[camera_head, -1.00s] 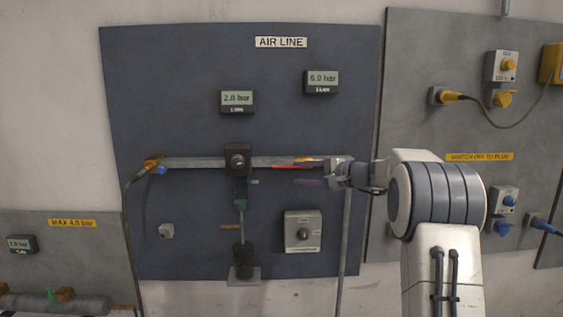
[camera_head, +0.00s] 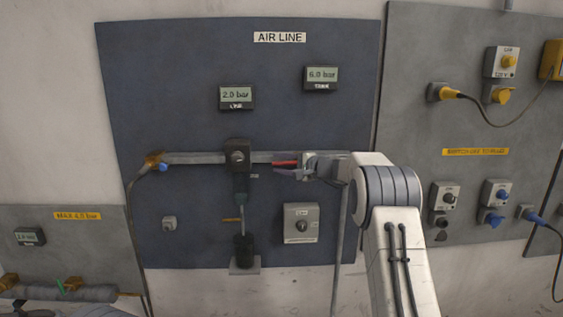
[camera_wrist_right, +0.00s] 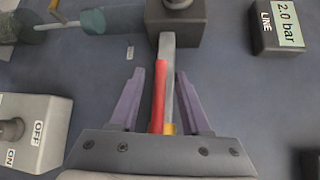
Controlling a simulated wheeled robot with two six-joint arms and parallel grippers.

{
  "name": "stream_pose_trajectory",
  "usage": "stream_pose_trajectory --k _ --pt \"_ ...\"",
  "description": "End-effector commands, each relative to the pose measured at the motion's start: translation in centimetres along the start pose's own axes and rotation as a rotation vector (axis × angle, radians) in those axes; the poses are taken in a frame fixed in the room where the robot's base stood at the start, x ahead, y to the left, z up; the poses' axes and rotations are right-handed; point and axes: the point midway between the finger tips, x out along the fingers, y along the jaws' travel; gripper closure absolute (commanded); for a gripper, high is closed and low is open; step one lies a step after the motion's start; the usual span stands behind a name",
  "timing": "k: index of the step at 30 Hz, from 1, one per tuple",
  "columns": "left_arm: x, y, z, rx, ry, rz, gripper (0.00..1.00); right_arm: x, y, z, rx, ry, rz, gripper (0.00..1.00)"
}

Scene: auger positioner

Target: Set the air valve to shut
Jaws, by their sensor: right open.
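The air valve's red lever (camera_head: 284,163) lies along the grey horizontal pipe on the blue AIR LINE panel, right of the dark regulator block (camera_head: 238,157). In the wrist view the red lever (camera_wrist_right: 158,95) runs lengthwise beside the pipe, with a yellow part (camera_wrist_right: 168,128) near its lower end. My right gripper (camera_head: 280,167) is open at the lever. In the wrist view its purple fingers (camera_wrist_right: 160,72) stand on either side of the lever and pipe, apart from both. Contact in depth is hard to tell. My left gripper is out of view.
The line display (camera_head: 237,97) reads 2.0 bar and the tank display (camera_head: 321,79) reads 6.0 bar. An ON/OFF switch box (camera_head: 301,223) sits below the pipe, close under the right gripper. A hose (camera_head: 131,215) hangs at the left. Electrical sockets occupy the right panel.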

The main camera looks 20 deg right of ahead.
Motion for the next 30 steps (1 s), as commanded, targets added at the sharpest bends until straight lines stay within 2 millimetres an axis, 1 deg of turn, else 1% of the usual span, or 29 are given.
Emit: stream_pose_trajectory --k 3,4,5,6,7,8,30 --pt "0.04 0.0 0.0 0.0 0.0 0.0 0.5 -0.02 0.04 -0.01 0.0 0.0 0.0 0.53" --pt "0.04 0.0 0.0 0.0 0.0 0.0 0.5 -0.03 0.04 -0.02 0.0 0.0 0.0 0.61" --pt "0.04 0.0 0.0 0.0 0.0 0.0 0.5 -0.03 0.04 -0.02 0.0 0.0 0.0 0.72" --pt "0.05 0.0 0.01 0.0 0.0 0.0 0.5 -0.04 0.03 -0.03 0.0 0.0 0.0 0.87" --pt "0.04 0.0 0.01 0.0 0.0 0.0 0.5 -0.05 0.03 -0.03 0.0 0.0 0.0 0.99" --pt "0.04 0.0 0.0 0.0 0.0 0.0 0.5 -0.06 0.04 -0.03 0.001 0.0 0.0 1.0" --pt "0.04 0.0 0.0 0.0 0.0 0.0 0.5 -0.1 0.09 -0.07 0.001 0.001 0.001 1.0"
